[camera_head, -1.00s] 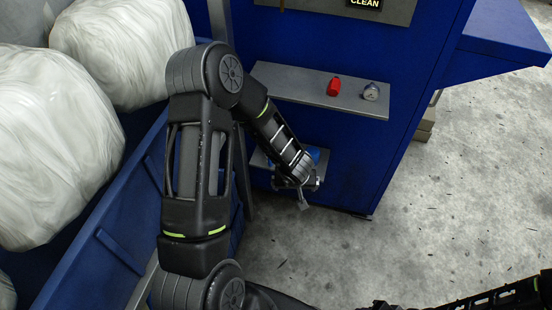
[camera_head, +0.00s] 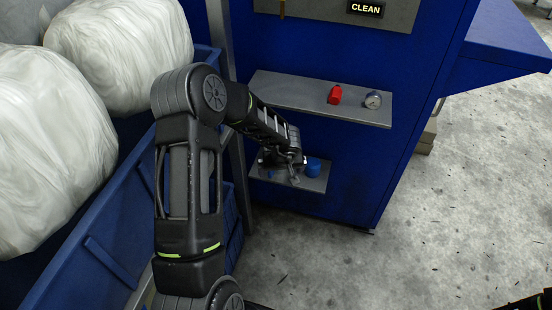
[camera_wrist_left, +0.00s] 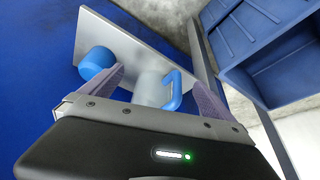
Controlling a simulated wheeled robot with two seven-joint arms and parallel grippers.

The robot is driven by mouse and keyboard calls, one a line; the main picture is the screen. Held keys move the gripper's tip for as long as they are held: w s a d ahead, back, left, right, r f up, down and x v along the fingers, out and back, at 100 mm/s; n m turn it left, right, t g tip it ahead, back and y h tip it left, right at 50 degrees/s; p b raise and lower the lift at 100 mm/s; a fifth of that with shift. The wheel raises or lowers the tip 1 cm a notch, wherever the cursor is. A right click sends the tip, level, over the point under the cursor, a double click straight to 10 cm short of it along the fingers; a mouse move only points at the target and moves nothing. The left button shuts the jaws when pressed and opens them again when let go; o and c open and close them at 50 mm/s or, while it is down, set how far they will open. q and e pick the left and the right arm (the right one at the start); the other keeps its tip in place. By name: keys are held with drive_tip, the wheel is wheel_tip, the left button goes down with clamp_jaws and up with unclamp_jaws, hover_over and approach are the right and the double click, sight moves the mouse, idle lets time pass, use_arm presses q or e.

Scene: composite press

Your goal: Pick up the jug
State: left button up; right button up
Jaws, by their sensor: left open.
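The jug (camera_wrist_left: 150,86), pale grey with a blue handle (camera_wrist_left: 173,88), stands on a small grey shelf in the left wrist view. It appears in the gap between the fingers of my left gripper (camera_wrist_left: 155,75), which is open. I cannot tell whether either finger touches it. In the head view my left gripper (camera_head: 291,172) is at the low shelf (camera_head: 312,184) on the front of the blue press. My right gripper is out of view.
A blue cylinder (camera_head: 313,168) stands on the same shelf close to the gripper; the left wrist view also shows it (camera_wrist_left: 97,62). The upper shelf (camera_head: 300,98) holds a red item (camera_head: 335,95) and a gauge (camera_head: 373,100). A blue bin wall (camera_head: 110,235) lies left.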

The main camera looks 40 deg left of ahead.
use_arm(q)
drive_tip(key=w+a, duration=0.4)
drive_tip(key=shift+w, duration=0.25)
drive_tip(key=shift+w+a, duration=0.3)
drive_tip(key=shift+w, duration=0.05)
drive_tip(key=b+x, duration=0.1)
drive_tip(key=x, duration=0.3)
drive_tip(key=shift+s+d+f+b, duration=0.1)
drive_tip(key=shift+f+b, duration=0.05)
drive_tip(key=shift+b, duration=0.2)
drive_tip(key=shift+f, duration=0.35)
drive_tip(key=shift+c, duration=0.2)
drive_tip(key=c, duration=1.5)
